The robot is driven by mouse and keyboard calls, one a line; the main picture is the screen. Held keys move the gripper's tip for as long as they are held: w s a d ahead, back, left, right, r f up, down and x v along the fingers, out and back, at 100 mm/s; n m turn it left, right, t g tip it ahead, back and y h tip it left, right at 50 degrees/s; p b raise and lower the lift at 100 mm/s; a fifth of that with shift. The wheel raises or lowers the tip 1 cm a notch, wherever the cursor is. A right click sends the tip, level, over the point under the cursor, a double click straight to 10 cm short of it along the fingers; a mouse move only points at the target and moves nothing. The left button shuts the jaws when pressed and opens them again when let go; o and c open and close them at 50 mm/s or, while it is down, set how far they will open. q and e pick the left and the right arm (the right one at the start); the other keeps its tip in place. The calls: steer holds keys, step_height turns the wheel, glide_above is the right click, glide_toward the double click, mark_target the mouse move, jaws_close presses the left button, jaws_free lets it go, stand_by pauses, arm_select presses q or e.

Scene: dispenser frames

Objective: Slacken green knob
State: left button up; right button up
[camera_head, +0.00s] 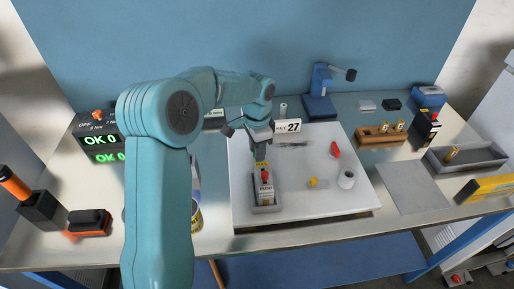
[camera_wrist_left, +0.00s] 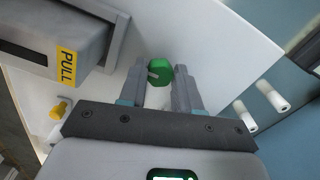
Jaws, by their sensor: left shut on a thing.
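The green knob (camera_wrist_left: 158,72), a faceted round knob with a pale slot or mark on its face, shows in the left wrist view. My left gripper (camera_wrist_left: 160,82) has one finger on each side of it and is shut on it. The knob is hidden there by the gripper. A grey block with a yellow PULL label (camera_wrist_left: 68,55) stands beside the left finger in the wrist view. My right gripper is not in view.
A red piece (camera_head: 335,149), a yellow piece (camera_head: 313,183) and a white cup (camera_head: 346,180) are on the board's right. A sign reading 27 (camera_head: 288,127) stands behind. A wooden rack (camera_head: 380,138) is farther right. The board's front right is clear.

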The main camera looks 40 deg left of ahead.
arm_select(q)
steer(key=shift+f, duration=0.15)
stand_by(0.3)
steer(key=o, duration=0.9)
steer(key=shift+o, duration=0.8)
steer(key=shift+w, duration=0.1)
steer(key=shift+r, duration=0.45)
step_height(320, 180, up, 15)
steer(key=shift+r, duration=0.2)
